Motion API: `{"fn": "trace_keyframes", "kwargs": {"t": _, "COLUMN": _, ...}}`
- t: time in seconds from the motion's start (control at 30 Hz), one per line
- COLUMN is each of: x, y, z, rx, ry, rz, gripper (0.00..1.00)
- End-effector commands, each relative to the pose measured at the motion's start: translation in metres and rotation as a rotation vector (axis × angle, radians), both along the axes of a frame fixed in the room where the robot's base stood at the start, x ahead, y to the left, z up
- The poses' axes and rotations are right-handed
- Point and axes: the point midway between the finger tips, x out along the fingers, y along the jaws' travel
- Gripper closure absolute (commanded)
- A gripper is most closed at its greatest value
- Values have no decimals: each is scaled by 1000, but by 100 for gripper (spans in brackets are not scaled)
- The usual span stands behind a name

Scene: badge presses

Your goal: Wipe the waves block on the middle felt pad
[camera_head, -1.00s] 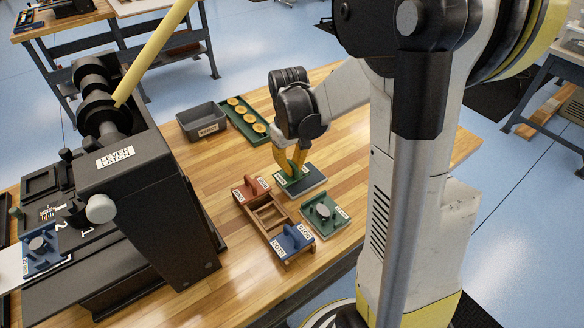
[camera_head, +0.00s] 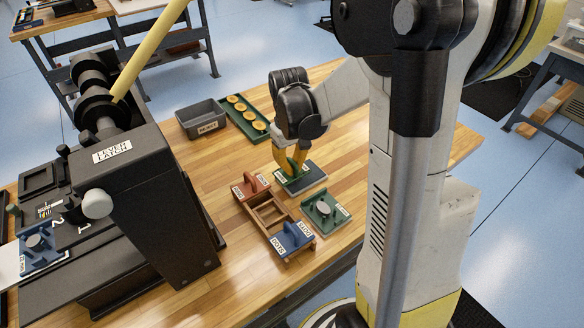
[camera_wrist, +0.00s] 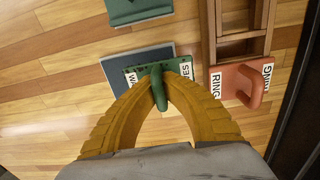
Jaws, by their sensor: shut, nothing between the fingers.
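The waves block (camera_head: 287,181) is a green plate with an upright green handle and white labels. It shows in the wrist view (camera_wrist: 131,74), overlapping one end of a flat dark grey pad (camera_head: 313,181), also in the wrist view (camera_wrist: 88,73). This is the only such pad I can make out; I cannot tell whether it is the middle one. My gripper (camera_head: 289,166) has yellow fingers. It is shut at the block's handle, and the wrist view shows the fingertips (camera_wrist: 162,72) close by it. The exact contact is hidden.
A wooden rack (camera_head: 268,214) stands in front, with a red RING block (camera_head: 252,186) and a blue DOTS block (camera_head: 292,240). A grey bin (camera_head: 203,118), a green tray of yellow discs (camera_head: 246,117) and the lever press (camera_head: 145,200) are left.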

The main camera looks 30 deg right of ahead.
Motion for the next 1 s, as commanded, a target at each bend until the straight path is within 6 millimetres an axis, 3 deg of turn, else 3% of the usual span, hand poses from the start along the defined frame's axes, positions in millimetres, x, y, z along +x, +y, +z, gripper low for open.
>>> {"fn": "trace_keyframes", "kwargs": {"t": 1.0, "x": 2, "y": -63, "z": 0, "rx": -1, "ry": 0, "rz": -2, "gripper": 100}}
